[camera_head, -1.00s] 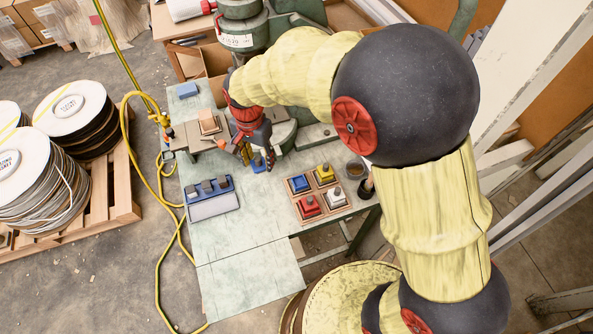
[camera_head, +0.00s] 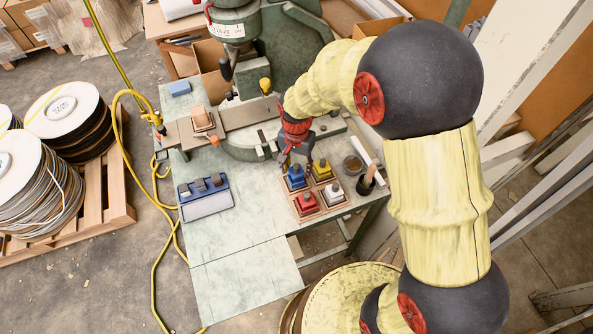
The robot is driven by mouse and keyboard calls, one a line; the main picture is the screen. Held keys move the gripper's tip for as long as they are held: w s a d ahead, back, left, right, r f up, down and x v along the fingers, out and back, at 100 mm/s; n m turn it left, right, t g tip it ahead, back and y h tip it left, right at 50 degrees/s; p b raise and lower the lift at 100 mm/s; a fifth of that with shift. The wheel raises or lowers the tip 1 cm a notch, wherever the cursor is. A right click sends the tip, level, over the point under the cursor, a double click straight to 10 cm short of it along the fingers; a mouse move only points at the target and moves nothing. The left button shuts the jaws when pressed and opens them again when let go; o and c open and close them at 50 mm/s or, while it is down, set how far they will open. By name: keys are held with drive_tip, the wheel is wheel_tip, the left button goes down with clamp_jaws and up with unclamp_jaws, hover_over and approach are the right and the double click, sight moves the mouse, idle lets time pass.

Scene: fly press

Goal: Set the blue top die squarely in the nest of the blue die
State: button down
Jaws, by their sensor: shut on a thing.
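The blue top die (camera_head: 295,171) is a small blue block between the fingertips of my gripper (camera_head: 295,163). My gripper points down and is shut on it. The blue die (camera_head: 298,184) lies directly below, at the back left of a group of dies on the bench. The top die is over or in the nest of the blue die. The fingers and the top die hide the nest, so I cannot tell whether it sits squarely or is a little above.
A yellow die (camera_head: 322,171), a red die (camera_head: 306,205) and a white die (camera_head: 334,193) stand close beside the blue die. A dark cup (camera_head: 367,185) stands to the right. The green press (camera_head: 262,75) is behind. The bench front (camera_head: 235,235) is clear.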

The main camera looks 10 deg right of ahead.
drive_tip(key=shift+f, duration=0.85)
drive_tip(key=shift+f, duration=0.2)
drive_tip(key=c, duration=1)
unclamp_jaws()
drive_tip(key=shift+r, duration=0.15)
